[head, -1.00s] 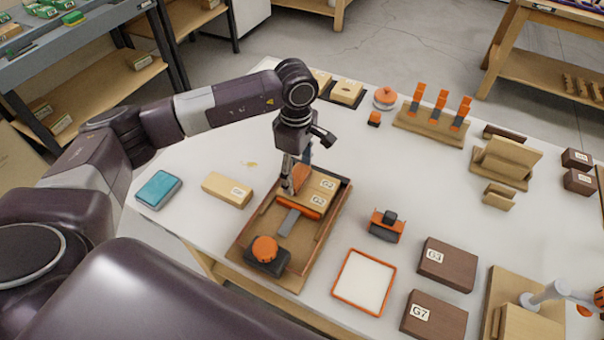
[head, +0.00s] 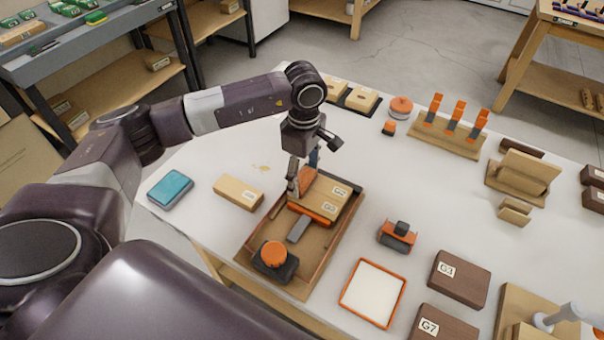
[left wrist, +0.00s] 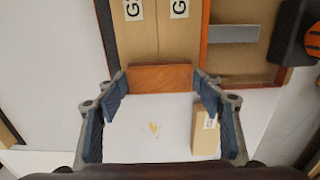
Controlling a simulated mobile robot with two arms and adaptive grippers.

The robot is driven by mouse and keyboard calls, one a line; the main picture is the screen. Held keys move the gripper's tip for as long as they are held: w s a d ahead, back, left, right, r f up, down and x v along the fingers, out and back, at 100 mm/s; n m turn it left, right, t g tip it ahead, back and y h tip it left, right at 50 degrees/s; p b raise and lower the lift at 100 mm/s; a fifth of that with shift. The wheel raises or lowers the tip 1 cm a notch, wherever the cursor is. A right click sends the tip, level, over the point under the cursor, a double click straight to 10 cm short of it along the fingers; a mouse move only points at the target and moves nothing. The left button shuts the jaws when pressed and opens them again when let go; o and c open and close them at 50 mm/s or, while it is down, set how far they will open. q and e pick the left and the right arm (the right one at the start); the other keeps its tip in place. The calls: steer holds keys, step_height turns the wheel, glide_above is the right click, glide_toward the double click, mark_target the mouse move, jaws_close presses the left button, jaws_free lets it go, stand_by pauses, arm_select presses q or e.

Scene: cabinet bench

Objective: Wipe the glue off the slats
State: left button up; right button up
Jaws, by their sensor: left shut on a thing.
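Two pale wooden slats with white labels (head: 334,196) lie side by side in a brown-edged tray (head: 262,240). They also show at the top of the left wrist view (left wrist: 157,35). My left gripper (head: 300,183) is over the slats' left end. In the left wrist view my left gripper (left wrist: 161,88) is shut on an orange-brown pad (left wrist: 160,78), which lies against or just over the slat ends; I cannot tell if it touches. No glue shows clearly on the slats. A yellowish smear (left wrist: 155,130) is on the white bench.
A labelled wood block (head: 238,192) and teal box (head: 171,188) stand left. An orange-rimmed white tray (head: 372,292) and dark blocks (head: 459,277) stand right.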

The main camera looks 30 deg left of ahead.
mark_target(339, 202)
arm_select(q)
steer(key=shift+s+d, duration=0.1)
steer(key=shift+d, duration=1.9)
steer(key=shift+d, duration=0.1)
steer(key=shift+d+b, duration=0.65)
steer(key=shift+d, duration=1.4)
steer(key=shift+d, duration=0.1)
steer(key=shift+s+d+b, duration=0.1)
steer(key=shift+d+b, duration=0.2)
steer(key=shift+d, duration=0.6)
steer(key=shift+a+f, duration=0.1)
steer(key=shift+a, duration=0.05)
steer(key=shift+a, duration=1.05)
steer(key=shift+a+b, duration=0.1)
steer(key=shift+b, duration=0.2)
